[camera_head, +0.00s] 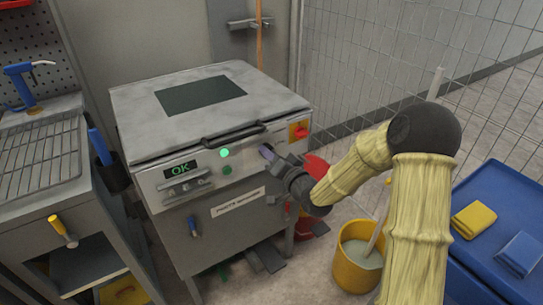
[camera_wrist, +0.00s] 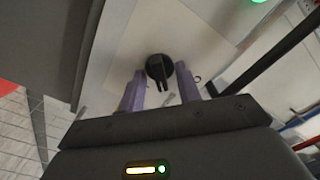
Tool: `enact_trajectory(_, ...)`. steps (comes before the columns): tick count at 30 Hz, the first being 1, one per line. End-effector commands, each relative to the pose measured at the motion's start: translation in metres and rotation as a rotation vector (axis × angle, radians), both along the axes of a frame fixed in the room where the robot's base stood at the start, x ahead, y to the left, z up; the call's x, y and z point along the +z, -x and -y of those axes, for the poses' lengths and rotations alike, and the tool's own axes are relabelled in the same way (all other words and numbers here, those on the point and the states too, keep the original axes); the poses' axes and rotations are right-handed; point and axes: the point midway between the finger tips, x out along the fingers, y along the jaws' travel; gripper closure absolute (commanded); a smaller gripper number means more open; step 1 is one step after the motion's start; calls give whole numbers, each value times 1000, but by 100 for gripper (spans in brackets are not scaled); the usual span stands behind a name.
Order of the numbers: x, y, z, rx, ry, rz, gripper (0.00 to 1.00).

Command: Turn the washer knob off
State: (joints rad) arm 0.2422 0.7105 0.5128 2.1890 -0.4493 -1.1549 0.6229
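The washer (camera_head: 150,115) is a grey cabinet with a lid, a front control panel and a label reading "PARTS WASHER". Its black round knob (camera_wrist: 158,68) shows in the wrist view on a pale panel, its ridge pointing down in the picture. My gripper (camera_wrist: 160,88) is open, with one purple finger to each side and slightly below the knob; gaps show between fingers and knob. In the head view my gripper (camera_head: 267,153) is at the right part of the panel and hides the knob.
The panel has a lit green lamp (camera_head: 224,153), a green "OK" display (camera_head: 180,168) and a red-on-yellow switch (camera_head: 299,131). A dark lid handle (camera_head: 235,135) juts out above. A yellow bucket (camera_head: 352,270) stands below my arm, and a blue cart (camera_head: 500,195) is at right.

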Motion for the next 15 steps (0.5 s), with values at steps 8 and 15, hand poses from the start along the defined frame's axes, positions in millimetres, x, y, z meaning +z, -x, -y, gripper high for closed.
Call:
enact_trajectory(8,0,0,0,0,0,0,92)
enact_trajectory(15,0,0,0,-1,1,2,100)
